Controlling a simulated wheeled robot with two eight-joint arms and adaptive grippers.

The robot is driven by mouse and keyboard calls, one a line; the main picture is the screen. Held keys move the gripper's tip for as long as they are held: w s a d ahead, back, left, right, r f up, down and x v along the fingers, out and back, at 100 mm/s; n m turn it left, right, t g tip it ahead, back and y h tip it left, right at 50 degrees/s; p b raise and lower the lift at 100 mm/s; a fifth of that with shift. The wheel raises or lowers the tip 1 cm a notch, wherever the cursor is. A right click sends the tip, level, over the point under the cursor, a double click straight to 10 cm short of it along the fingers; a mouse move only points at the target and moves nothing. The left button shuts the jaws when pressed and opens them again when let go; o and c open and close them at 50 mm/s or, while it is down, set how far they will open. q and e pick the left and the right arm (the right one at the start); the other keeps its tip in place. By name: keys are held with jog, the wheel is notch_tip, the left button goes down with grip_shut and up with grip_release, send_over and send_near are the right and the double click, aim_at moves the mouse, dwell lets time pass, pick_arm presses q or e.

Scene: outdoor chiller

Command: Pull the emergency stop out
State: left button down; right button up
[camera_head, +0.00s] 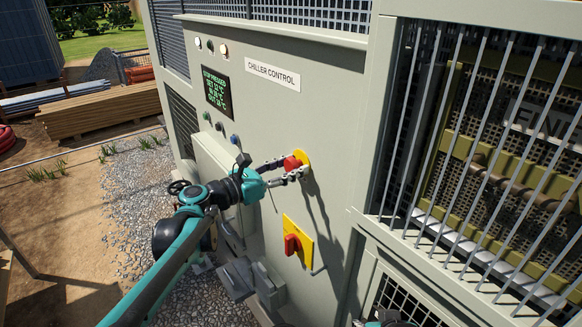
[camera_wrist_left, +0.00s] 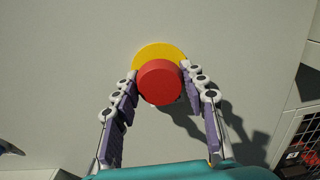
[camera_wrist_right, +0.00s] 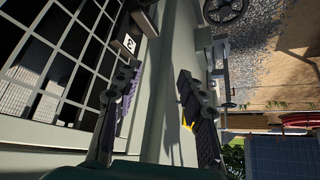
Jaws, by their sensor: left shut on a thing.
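The emergency stop is a red round button (camera_head: 292,163) on a yellow disc (camera_head: 304,158), set in the grey chiller panel. My left gripper (camera_head: 290,167) reaches it from the left. In the left wrist view the red button (camera_wrist_left: 160,82) sits between the two fingertips of my left gripper (camera_wrist_left: 160,78), which press on its sides, with the yellow disc (camera_wrist_left: 150,49) behind. My right gripper (camera_wrist_right: 155,80) shows in the right wrist view, its fingers spread wide with nothing between them. In the head view only a small part of the right arm shows at the bottom edge.
A red rotary switch (camera_head: 291,244) on a yellow plate stands below the button. A display (camera_head: 216,91) reading "STOP PRESSED" and a "CHILLER CONTROL" label (camera_head: 272,74) are above. A barred grille (camera_head: 470,150) is to the right. Gravel (camera_head: 135,190) lies left.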

pick_arm(q)
jog(key=shift+s+a, duration=0.35)
jog(key=shift+a, duration=0.05)
jog(key=c, duration=0.9)
grip_release()
jog(key=shift+s+a, duration=0.1)
jog(key=shift+a, duration=0.05)
jog(key=shift+s+a, duration=0.1)
jog(key=shift+a, duration=0.15)
jog(key=v, duration=1.1)
jog(key=shift+s, duration=0.15)
jog(key=shift+a, duration=0.15)
